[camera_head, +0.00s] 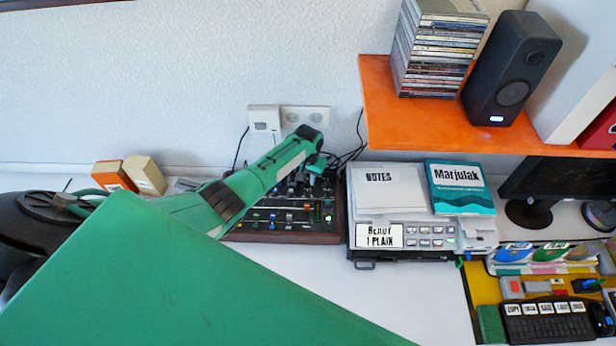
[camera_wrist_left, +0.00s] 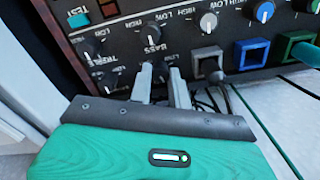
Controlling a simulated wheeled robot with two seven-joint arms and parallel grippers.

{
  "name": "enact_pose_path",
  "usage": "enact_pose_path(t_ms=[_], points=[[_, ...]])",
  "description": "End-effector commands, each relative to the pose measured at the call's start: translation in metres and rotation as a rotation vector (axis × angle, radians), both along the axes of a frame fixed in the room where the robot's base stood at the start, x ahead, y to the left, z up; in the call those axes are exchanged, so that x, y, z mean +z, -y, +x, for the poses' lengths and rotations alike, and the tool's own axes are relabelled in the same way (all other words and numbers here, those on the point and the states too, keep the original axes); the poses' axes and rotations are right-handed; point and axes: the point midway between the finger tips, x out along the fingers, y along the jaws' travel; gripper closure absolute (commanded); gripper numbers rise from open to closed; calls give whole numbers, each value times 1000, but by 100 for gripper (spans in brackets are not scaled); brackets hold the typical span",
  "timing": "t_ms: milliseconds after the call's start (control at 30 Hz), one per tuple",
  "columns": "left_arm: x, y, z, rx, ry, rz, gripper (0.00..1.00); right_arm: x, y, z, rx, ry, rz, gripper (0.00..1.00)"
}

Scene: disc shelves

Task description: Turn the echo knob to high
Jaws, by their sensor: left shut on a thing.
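The dark mixer panel (camera_head: 285,238) with a wooden edge lies on the white desk in the head view. My left gripper (camera_head: 315,168) reaches over its back part from the left. In the left wrist view, the same gripper (camera_wrist_left: 160,76) has its two grey fingers closed around a small dark knob (camera_wrist_left: 161,69) low on the panel. The fingers partly cover this knob, and I cannot read an echo label or its setting. The word BASS stands just above it. Other knobs, such as a grey-topped knob (camera_wrist_left: 208,22), are untouched. My right gripper is not in view.
A grey machine (camera_head: 405,235) with notes and a book stands right of the mixer. An orange shelf (camera_head: 420,122) with discs and a speaker (camera_head: 512,75) overhangs at the upper right. Blue-framed (camera_wrist_left: 250,54) and green-framed parts sit on the panel's right. The desk front is partly clear.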

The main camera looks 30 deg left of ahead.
Motion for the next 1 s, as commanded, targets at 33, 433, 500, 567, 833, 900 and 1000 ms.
enact_pose_path(t_ms=[33,433,500,567,833,900,1000], points=[[0,0,0,-29,0,0,100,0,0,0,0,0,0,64],[0,0,0,-187,0,0,100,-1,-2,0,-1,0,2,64],[0,0,0,-197,0,0,100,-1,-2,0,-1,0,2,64],[0,0,0,-201,0,0,100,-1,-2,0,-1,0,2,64],[0,0,0,-203,0,0,100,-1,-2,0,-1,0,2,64],[0,0,0,-203,0,0,100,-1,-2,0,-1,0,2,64],[0,0,0,-203,0,0,66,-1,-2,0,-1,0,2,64]])
